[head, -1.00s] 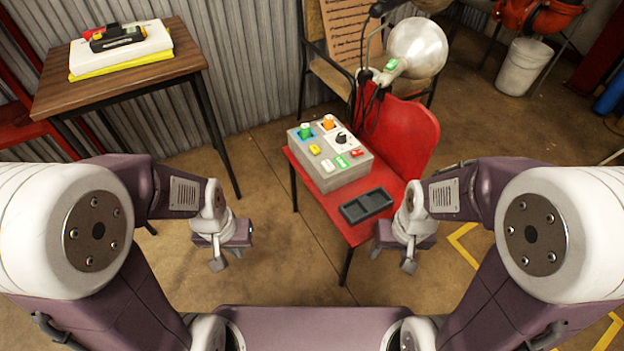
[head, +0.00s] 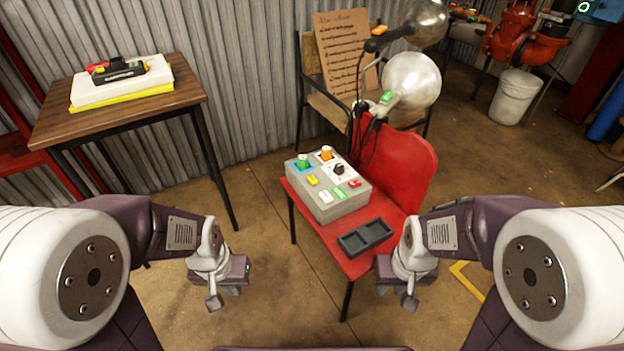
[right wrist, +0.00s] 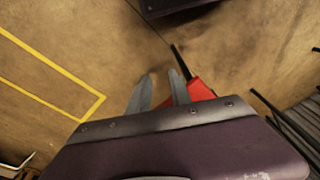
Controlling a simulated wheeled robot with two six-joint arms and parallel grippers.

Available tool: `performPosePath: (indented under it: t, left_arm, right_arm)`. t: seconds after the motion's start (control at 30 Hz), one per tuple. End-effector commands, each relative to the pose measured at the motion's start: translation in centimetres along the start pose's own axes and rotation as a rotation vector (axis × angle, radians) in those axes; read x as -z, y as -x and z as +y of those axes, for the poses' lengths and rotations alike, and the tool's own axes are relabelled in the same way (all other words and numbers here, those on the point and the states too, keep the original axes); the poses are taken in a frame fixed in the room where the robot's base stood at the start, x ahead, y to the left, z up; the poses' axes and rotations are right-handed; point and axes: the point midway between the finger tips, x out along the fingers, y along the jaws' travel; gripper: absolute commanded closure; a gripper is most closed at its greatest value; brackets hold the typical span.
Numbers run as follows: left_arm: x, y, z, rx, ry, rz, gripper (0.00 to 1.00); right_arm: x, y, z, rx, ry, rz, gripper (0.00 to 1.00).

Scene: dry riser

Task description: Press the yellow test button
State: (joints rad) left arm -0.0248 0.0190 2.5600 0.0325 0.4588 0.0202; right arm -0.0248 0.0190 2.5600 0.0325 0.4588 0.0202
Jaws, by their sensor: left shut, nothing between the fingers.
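The yellow test button (head: 312,181) is a small yellow block on the top of a grey control box (head: 337,208). The box sits on the seat of a red chair (head: 408,160). Nothing covers the button. My left gripper (head: 214,301) is shut and empty, over the floor to the left of the chair and apart from the box. My right gripper (head: 409,302) is in front of the chair's right side, apart from the box. Its two fingers show a gap in the right wrist view (right wrist: 160,88), with nothing held between them.
Other controls surround the button: a green knob (head: 304,161), an orange knob (head: 326,153), a black dial (head: 339,169) and a red switch (head: 355,184). A dark tray (head: 365,237) lies on the seat. A wooden table (head: 120,118) stands at left. Floor between is clear.

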Motion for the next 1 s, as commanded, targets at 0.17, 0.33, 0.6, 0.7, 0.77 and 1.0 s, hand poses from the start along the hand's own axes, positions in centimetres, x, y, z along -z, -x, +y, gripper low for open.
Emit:
performPosePath:
  t: [0.17,0.33,0.6,0.7,0.77,1.0]
  left_arm:
    - [0.00,0.00,0.00,0.000,0.000,0.000,1.00]
    - [0.00,0.00,0.00,0.000,0.000,0.000,1.00]
    - [0.00,0.00,0.00,0.000,0.000,0.000,1.00]
    - [0.00,0.00,0.00,0.000,0.000,0.000,1.00]
    - [0.00,0.00,0.00,0.000,0.000,0.000,1.00]
    - [0.00,0.00,0.00,0.000,0.000,0.000,1.00]
  right_arm:
    - [0.00,0.00,0.00,0.000,0.000,0.000,1.00]
    - [0.00,0.00,0.00,0.000,0.000,0.000,1.00]
    - [0.00,0.00,0.00,0.000,0.000,0.000,1.00]
    - [0.00,0.00,0.00,0.000,0.000,0.000,1.00]
    - [0.00,0.00,0.00,0.000,0.000,0.000,1.00]
    - [0.00,0.00,0.00,0.000,0.000,0.000,1.00]
